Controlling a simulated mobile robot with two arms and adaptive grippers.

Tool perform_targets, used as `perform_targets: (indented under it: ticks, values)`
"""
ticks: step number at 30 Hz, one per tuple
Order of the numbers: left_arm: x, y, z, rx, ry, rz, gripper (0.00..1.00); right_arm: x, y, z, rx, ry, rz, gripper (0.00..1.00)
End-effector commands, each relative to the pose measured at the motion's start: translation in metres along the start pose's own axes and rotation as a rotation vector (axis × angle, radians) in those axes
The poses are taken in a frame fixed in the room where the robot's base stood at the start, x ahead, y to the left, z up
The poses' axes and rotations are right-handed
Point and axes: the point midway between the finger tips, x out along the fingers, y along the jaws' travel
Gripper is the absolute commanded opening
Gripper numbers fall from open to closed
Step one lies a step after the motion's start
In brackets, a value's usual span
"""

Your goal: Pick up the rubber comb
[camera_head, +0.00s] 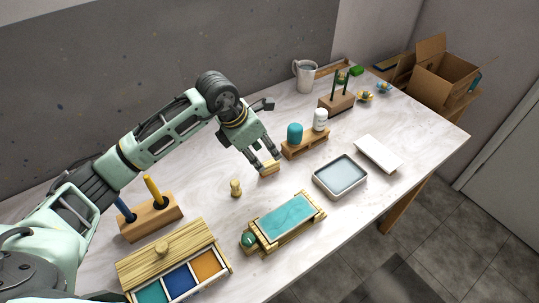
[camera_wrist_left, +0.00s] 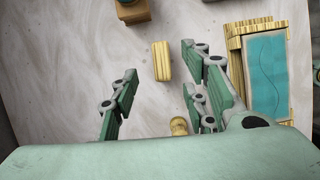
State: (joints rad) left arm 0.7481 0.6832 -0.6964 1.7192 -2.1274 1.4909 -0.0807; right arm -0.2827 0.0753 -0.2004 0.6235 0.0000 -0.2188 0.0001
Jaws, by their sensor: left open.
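A small pale-yellow, wood-grained block (camera_head: 269,168) lies on the table below my left gripper (camera_head: 266,163); it may be the rubber comb, but its comb teeth do not show. In the left wrist view the block (camera_wrist_left: 162,61) lies ahead of and between the spread fingers, with room on both sides. The left gripper is open and empty, pointing down at the block. Whether the fingertips reach down beside it I cannot tell. My right gripper is not in view.
A small wooden peg (camera_head: 235,188) stands left of the block. A teal tile on a wooden frame (camera_head: 285,219) is in front, and a wooden rack (camera_head: 304,146) with two jars behind right. A water tray (camera_head: 340,177) and a brush holder (camera_head: 150,219) flank the area.

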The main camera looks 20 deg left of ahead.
Motion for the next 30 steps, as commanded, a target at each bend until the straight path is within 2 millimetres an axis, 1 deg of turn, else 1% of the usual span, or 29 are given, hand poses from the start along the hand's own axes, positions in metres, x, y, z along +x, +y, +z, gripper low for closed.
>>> perform_targets:
  ticks: [1,3,5,7,10,13,16,19,24,30]
  values:
    - [0.006,-0.001,0.0,-0.001,0.003,-0.004,0.42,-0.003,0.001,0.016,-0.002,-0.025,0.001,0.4]
    - [0.014,-0.001,0.0,-0.001,0.002,-0.003,0.42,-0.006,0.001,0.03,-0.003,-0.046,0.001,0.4]
    - [0.02,-0.001,0.0,-0.001,0.003,-0.003,0.42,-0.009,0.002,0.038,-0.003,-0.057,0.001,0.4]
    - [0.028,-0.001,0.001,-0.002,0.002,-0.004,0.42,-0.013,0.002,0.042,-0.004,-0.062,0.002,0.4]
    - [0.042,-0.001,0.003,-0.003,0.003,-0.005,0.42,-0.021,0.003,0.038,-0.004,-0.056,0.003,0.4]
    - [0.058,0.0,0.002,-0.002,0.002,-0.004,0.42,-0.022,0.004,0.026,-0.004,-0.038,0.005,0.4]
    - [0.068,0.0,0.002,-0.001,0.001,-0.001,0.42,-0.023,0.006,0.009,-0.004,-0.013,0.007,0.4]
    - [0.071,0.001,0.002,0.001,0.001,0.0,0.42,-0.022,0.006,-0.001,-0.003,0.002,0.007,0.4]
    - [0.071,0.001,0.002,0.001,0.0,0.0,0.42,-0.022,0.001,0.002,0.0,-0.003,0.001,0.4]
    - [0.071,0.001,0.002,0.001,0.0,0.0,0.25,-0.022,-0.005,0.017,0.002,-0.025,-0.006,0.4]
